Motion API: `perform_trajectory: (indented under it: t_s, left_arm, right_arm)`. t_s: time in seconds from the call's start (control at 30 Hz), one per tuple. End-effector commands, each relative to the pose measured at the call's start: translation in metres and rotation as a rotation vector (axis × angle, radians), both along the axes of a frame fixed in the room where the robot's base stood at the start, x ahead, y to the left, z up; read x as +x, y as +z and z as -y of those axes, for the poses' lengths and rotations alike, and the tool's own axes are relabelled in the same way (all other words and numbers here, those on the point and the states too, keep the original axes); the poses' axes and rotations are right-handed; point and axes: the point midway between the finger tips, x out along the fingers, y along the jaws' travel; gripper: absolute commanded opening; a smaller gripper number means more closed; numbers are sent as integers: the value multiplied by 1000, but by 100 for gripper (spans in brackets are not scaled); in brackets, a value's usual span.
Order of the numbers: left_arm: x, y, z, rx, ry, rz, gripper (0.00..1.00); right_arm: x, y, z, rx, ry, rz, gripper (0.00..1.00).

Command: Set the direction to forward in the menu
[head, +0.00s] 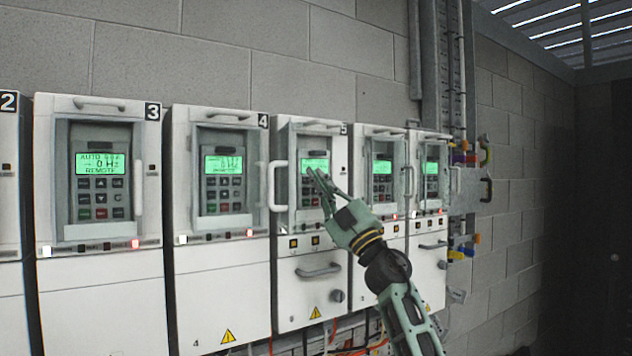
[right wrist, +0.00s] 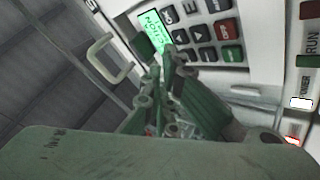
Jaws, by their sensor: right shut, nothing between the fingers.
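A row of white drive cabinets lines the wall. My right gripper (head: 318,175) is shut and empty, its fingertips in front of the keypad panel of drive 5 (head: 284,222). That drive's lit green display (head: 314,165) sits just above the fingertips. I cannot tell whether the fingertips touch a key. My left gripper is out of view.
Drive 3's display (head: 100,163) reads about 0 Hz and REMOTE. Drive 4 (head: 220,268) stands left of drive 5. Protruding handles (head: 278,186) flank the panels. Conduits (head: 440,60) and coloured connectors (head: 470,155) are on the wall at right. Loose cables hang below.

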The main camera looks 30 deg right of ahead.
Motion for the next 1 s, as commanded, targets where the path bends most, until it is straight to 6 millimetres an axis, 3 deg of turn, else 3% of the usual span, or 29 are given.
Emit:
perform_trajectory:
  t_s: [1.0]
  left_arm:
    - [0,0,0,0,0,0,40]
  right_arm:
    - [12,1,-1,1,0,1,0]
